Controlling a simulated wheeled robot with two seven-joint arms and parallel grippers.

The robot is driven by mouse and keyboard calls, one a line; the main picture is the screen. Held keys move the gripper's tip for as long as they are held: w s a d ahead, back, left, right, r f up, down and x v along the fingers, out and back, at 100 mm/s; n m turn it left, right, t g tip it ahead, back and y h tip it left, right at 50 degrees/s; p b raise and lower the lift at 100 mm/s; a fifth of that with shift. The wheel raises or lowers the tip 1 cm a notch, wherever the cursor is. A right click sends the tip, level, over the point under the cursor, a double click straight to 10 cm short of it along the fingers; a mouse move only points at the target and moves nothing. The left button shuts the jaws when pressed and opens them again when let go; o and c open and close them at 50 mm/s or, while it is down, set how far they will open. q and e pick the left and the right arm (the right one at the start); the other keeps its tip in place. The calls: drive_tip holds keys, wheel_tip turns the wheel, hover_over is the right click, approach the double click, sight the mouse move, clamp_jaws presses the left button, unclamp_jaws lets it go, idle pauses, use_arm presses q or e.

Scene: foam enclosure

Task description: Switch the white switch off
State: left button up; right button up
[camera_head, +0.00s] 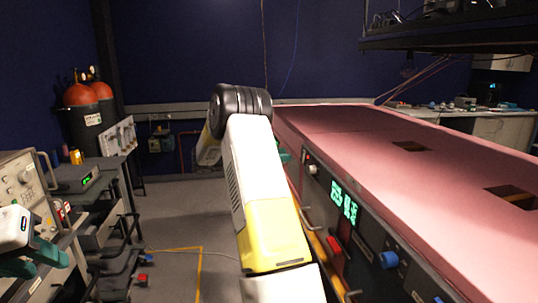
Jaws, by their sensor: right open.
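A small whitish switch or knob (312,169) sits on the dark front panel of the pink-topped bench, just below a small red part. It is too small to tell its position. My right arm reaches up the middle of the view and bends at a black joint. My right gripper (284,156) is mostly hidden behind that arm; only a bit of teal finger shows, just left of the panel's far end near the switch. I cannot tell whether it touches anything. My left gripper (35,261) is at the lower left, teal fingers apart and empty.
The bench's front panel (365,240) carries green displays (343,201), a red part (334,244), a blue knob (388,260) and handles. Instruments on a rack (22,190) stand at the left, with orange-topped cylinders (85,120) behind. Grey floor (185,215) lies clear between.

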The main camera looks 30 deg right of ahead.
sight(302, 153)
drive_tip(key=x, duration=0.5)
drive_tip(key=shift+d, duration=0.2)
clamp_jaws()
